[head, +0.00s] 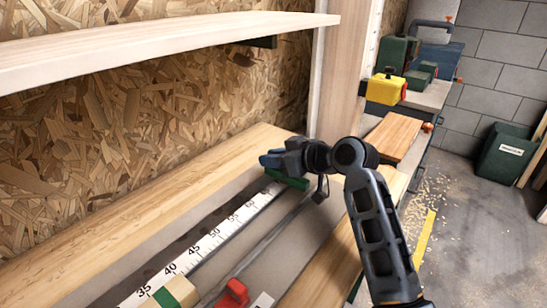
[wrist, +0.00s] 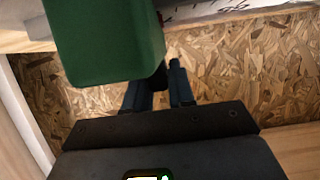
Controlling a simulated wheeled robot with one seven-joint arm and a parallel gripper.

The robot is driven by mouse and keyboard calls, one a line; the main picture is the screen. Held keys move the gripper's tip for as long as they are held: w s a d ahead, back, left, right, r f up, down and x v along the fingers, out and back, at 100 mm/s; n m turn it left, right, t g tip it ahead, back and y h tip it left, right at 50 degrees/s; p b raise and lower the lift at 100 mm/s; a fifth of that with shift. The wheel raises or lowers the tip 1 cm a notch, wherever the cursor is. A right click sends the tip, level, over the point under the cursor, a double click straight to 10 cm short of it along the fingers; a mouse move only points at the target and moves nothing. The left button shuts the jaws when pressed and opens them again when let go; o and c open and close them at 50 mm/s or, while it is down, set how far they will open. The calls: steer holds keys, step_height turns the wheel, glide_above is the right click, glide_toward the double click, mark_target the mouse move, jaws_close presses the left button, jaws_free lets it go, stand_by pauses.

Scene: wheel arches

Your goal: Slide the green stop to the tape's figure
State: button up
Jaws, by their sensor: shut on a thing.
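The green stop (head: 290,181) sits at the far visible end of the white measuring tape (head: 214,233), a little beyond the figure 60. My gripper (head: 268,160) is at the stop, shut on it; the arm hides part of it. In the wrist view the stop is a large green block (wrist: 105,40) at upper left, and my gripper's two fingers (wrist: 158,80) are close together at its lower edge. The contact itself is partly hidden. Tape figures from 35 to 60 show along the bench.
A wooden block with a green band (head: 177,292) and a red part (head: 232,293) stand near the tape's close end. A pale shelf (head: 160,45) overhangs the bench. A yellow box (head: 386,89) stands at the back right. The tape between 45 and 60 looks clear.

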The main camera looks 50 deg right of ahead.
jaws_close()
steer(key=shift+a, duration=0.1)
steer(key=a+p, duration=0.1)
steer(key=a, duration=0.5)
steer(key=a+p, duration=0.2)
steer(key=a, duration=0.5)
steer(key=a+p, duration=0.2)
steer(key=a, duration=0.5)
steer(key=shift+s, duration=0.35)
steer(key=o, duration=0.6)
jaws_free()
steer(key=shift+d, duration=0.1)
steer(key=shift+b+v, duration=0.5)
steer(key=shift+v, duration=3.4)
